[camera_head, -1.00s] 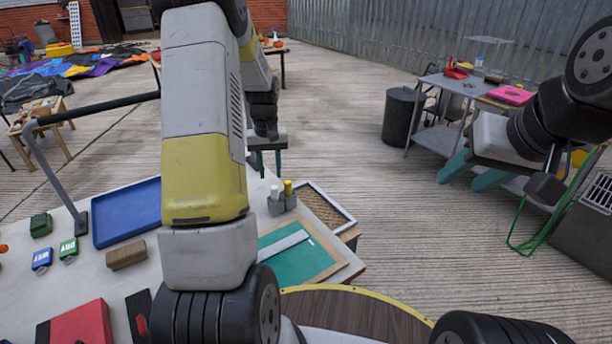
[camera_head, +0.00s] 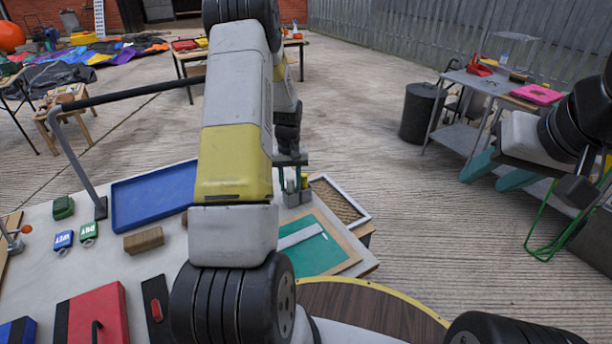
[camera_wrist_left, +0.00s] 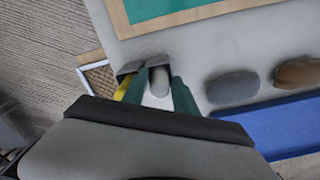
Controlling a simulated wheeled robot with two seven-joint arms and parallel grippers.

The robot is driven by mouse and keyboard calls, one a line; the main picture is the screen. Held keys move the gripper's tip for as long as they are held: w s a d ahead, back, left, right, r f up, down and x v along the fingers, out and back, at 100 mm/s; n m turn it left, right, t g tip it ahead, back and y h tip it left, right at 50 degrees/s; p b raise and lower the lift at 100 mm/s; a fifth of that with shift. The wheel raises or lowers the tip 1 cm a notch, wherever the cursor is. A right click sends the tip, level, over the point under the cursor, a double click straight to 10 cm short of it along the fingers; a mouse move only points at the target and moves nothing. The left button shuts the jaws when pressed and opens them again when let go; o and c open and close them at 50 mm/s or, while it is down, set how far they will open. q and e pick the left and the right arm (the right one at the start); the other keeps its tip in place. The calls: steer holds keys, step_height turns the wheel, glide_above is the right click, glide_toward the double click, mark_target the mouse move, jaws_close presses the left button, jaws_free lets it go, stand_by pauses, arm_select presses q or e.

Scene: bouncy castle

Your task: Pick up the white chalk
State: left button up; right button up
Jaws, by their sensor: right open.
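The white chalk (camera_wrist_left: 160,83) appears as a pale rounded stick between the two teal fingertips of my left gripper (camera_wrist_left: 159,88) in the left wrist view. The fingers lie on either side of it; whether they press on it is not clear. My right gripper (camera_head: 482,170) is open and empty at the right, away from the table.
A green board (camera_head: 310,252) and a framed mesh (camera_head: 340,200) lie near the holders. A blue tray (camera_head: 150,195), a brown block (camera_head: 144,240) and a red case (camera_head: 95,315) are further left. A metal bench (camera_head: 465,90) and dark bin (camera_head: 418,112) stand behind.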

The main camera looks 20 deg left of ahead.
arm_select(q)
jaws_close()
steer(key=shift+r, duration=0.1)
